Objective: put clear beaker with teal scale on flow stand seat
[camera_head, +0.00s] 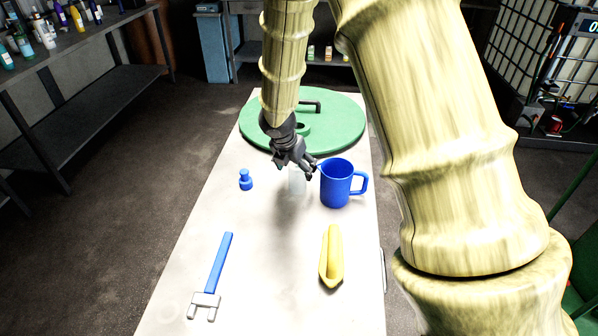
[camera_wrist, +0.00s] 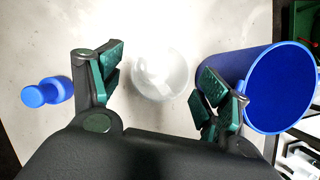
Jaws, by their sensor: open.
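The clear beaker (camera_head: 297,184) stands on the white table, faint and partly hidden under my gripper. In the wrist view the clear beaker (camera_wrist: 160,70) is a pale translucent round shape, and its teal scale cannot be made out. My gripper (camera_head: 301,172) points down above it. In the wrist view my gripper (camera_wrist: 160,82) is open, with one finger on each side of the beaker and visible gaps between. I cannot identify the flow stand seat with certainty in either view.
A blue mug (camera_head: 336,184) stands close to the right finger; it also shows in the wrist view (camera_wrist: 245,65). A small blue bottle-like piece (camera_head: 246,180) is left. A blue-handled tool (camera_head: 217,270) and yellow boat-shaped object (camera_head: 331,258) lie nearer. A green disc (camera_head: 340,125) lies behind.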

